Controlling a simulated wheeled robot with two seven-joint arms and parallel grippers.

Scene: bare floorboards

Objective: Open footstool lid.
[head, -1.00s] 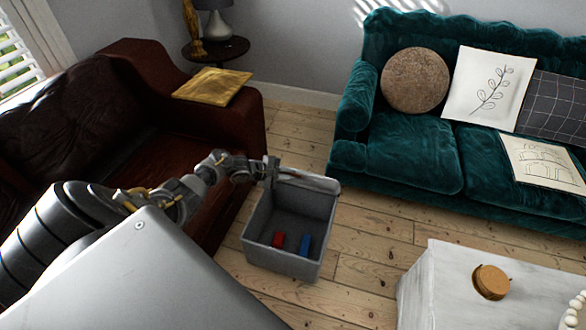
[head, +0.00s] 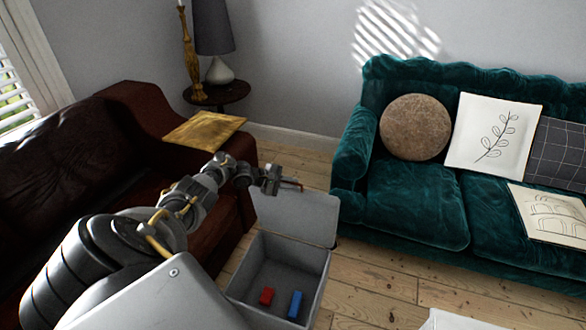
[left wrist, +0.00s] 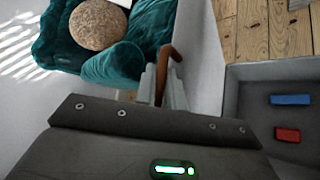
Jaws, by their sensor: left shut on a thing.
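The footstool (head: 325,271) is a grey open box on the floor between the two sofas. Its grey lid (head: 308,219) stands raised at the far side, so the inside shows. A red block (head: 267,296) and a blue block (head: 296,304) lie on its bottom. My left gripper (head: 287,184) is at the lid's upper edge. In the left wrist view, its fingers (left wrist: 160,85) are shut on a brown strap (left wrist: 172,68) at the lid's edge. The blue block (left wrist: 291,100) and red block (left wrist: 287,134) also show there. My right gripper is out of view.
A dark red leather sofa (head: 110,165) stands close on the left, a teal sofa (head: 410,200) on the right. A round side table (head: 226,96) with a lamp is behind. A white surface (head: 460,320) shows at the bottom right. Bare floorboards (head: 365,285) lie between.

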